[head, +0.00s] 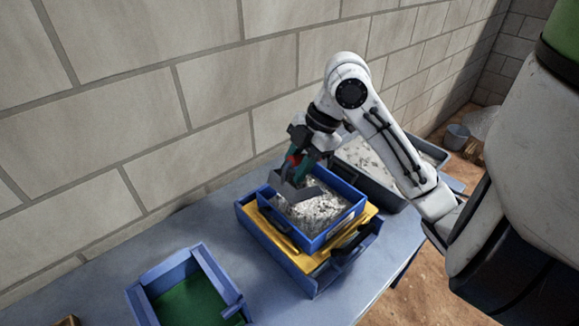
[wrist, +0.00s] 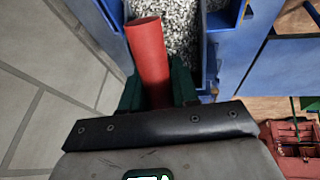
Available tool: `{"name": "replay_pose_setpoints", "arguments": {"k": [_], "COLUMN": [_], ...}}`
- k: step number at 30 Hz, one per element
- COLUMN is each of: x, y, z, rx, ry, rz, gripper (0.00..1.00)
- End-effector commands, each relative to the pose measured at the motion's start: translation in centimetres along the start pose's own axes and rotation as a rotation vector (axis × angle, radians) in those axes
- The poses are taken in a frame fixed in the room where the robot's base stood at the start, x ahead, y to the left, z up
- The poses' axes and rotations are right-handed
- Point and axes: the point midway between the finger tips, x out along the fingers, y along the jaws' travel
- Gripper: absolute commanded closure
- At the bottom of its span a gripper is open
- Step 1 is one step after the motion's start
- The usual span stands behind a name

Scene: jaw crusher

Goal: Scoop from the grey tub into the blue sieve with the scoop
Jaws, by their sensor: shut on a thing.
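The blue sieve (head: 338,231) stands on a yellow frame over a blue crate and holds a heap of grey gravel (head: 318,212). My gripper (head: 303,163) is over the sieve's far left side, shut on the red handle of the scoop. The scoop's grey pan (head: 290,190) is low at the sieve's far left; I cannot tell if it touches the gravel, and its inside is hidden. In the wrist view the red handle (wrist: 149,55) lies between the dark green fingers. The grey tub (head: 378,190) stands behind and right of the sieve, with pale gravel inside, partly hidden by my arm.
A blue tray (head: 215,272) with a bare green bottom stands on the blue-grey table at the front left. The yellow frame (head: 371,212) and blue crate (head: 315,283) surround the sieve's base. A block wall runs close behind.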

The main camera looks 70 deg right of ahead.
Motion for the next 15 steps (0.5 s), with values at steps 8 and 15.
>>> {"name": "replay_pose_setpoints", "arguments": {"k": [8,15], "x": [-1.3,-1.6], "y": [0.3,0.4], "z": [2.2,4.3], "rx": [0.062,0.104], "ry": [0.280,0.503], "rz": [0.003,0.001], "gripper": [1.00,1.00]}}
